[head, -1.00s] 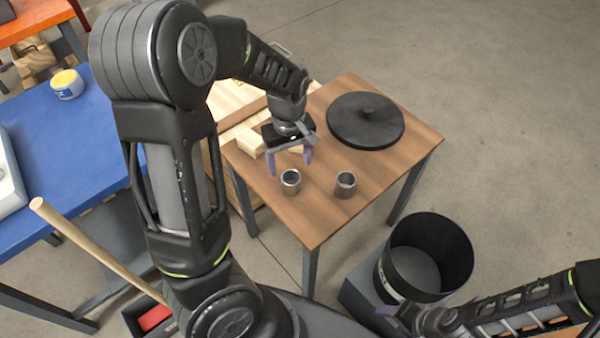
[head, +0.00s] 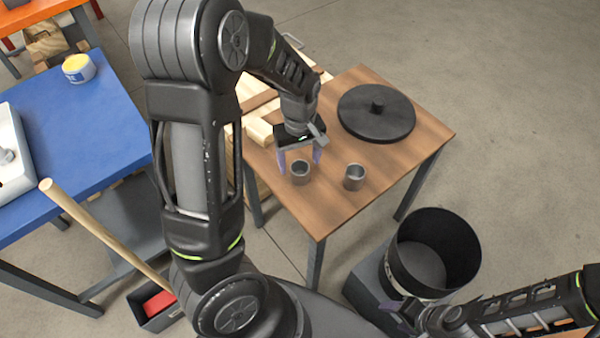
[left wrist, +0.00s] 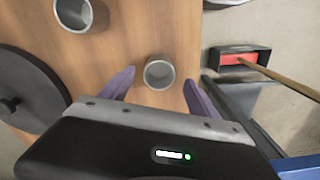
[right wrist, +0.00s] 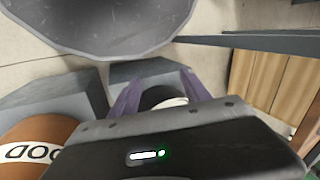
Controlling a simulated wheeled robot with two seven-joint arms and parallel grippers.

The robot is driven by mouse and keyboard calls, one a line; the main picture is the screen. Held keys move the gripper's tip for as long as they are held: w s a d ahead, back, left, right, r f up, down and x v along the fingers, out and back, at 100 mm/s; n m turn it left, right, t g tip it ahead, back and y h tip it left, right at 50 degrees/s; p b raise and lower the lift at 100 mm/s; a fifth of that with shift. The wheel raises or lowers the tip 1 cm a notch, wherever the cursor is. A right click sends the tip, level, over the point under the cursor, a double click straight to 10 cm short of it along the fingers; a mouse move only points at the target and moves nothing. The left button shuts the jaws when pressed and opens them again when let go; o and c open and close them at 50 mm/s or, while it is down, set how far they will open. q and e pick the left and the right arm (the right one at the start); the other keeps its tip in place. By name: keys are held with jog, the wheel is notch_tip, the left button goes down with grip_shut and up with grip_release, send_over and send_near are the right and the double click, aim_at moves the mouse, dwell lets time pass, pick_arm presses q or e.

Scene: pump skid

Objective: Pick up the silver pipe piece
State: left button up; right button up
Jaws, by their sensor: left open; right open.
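Two short, hollow silver pipe pieces stand upright on the small wooden table. The nearer one to my left gripper is the left pipe piece (head: 300,174), also seen in the left wrist view (left wrist: 159,73). The other pipe piece (head: 353,177) stands to its right and shows at the top of the left wrist view (left wrist: 75,14). My left gripper (head: 300,163) is open and empty, its purple fingers on either side of the left pipe piece; whether they touch it I cannot tell. My right gripper (head: 398,312) is open and empty beside the black bin.
A black lidlike disc (head: 376,113) with a knob lies on the wooden table (head: 335,212). A black bin (head: 437,250) stands on a grey block on the floor. A blue table (head: 75,140) is at left. Light wood pieces (head: 259,131) lie beside the left arm.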

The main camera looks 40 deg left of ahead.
aim_at(300, 169)
pick_arm(q)
notch_tip(300, 169, down, 4)
jog(key=shift+f+b, duration=0.25)
jog(key=shift+b, duration=0.15)
dwell(0.3)
grip_shut()
dwell(0.6)
jog(key=shift+r, duration=0.1)
notch_tip(300, 169, up, 10)
jog(key=p, duration=0.2)
jog(key=shift+w, duration=0.1)
dwell(0.7)
